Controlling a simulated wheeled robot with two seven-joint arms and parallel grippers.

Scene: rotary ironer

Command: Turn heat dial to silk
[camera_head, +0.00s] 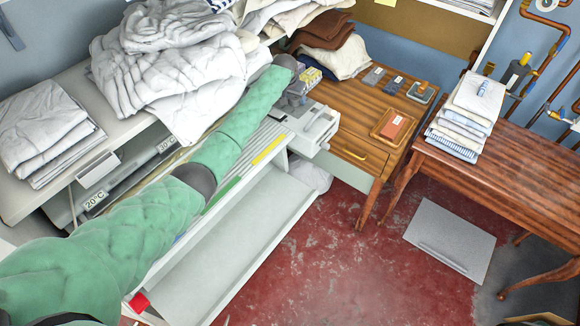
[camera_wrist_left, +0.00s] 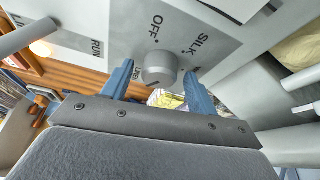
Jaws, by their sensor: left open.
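The heat dial (camera_wrist_left: 157,66) is a round grey knob on a pale panel in the left wrist view. The word OFF is printed above it and SILK to its upper right; another label at its lower left is partly hidden by a finger. I cannot tell clearly which mark the dial points to. My left gripper (camera_wrist_left: 158,72) is open, with one blue finger on each side of the dial; I cannot tell whether they touch it. In the head view my left gripper (camera_head: 299,86) is at the ironer's far end, where the dial is hidden. My right gripper is not in view.
A grey lever (camera_wrist_left: 28,36) stands near the RUN label. The ironer's white end housing (camera_head: 318,128) is beside the wooden cabinet (camera_head: 352,110). Piled white laundry (camera_head: 165,65) lies behind my arm. A wooden table (camera_head: 520,165) with folded cloths stands at right.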

